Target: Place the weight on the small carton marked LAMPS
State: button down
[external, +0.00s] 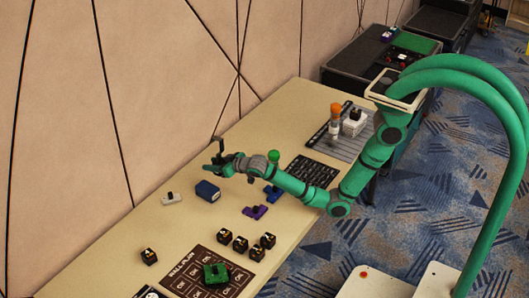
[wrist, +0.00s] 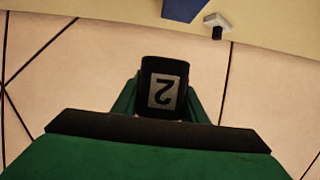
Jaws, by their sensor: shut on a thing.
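My gripper (external: 214,163) is raised above the far side of the table, near the wall. It is shut on a black block with a pale label reading 2 (wrist: 163,88), held between the green fingers in the wrist view; I take this to be the weight. The block is hard to make out in the external view. No LAMPS lettering is legible. A dark blue box (external: 207,191) stands on the table below and in front of my gripper, apart from it; I cannot tell if it is the carton.
A white piece with a black knob (external: 172,198) lies left of the blue box. Purple (external: 255,211) and blue (external: 272,194) pieces lie to its right. Several black numbered cubes (external: 240,244) stand near a dark printed mat (external: 196,250). A white stack (external: 352,127) stands farther back. The wall (external: 160,90) is close.

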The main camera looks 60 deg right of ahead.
send_over(201, 184)
notch_tip(201, 184, down, 6)
jog(key=shift+w+d+f, duration=0.1)
jog(key=shift+f, duration=1.65)
jog(key=shift+f, duration=0.1)
jog(key=c, duration=1.1)
grip_release()
jog(key=shift+f, duration=0.15)
jog(key=shift+r, duration=0.2)
jog(key=v, duration=1.2)
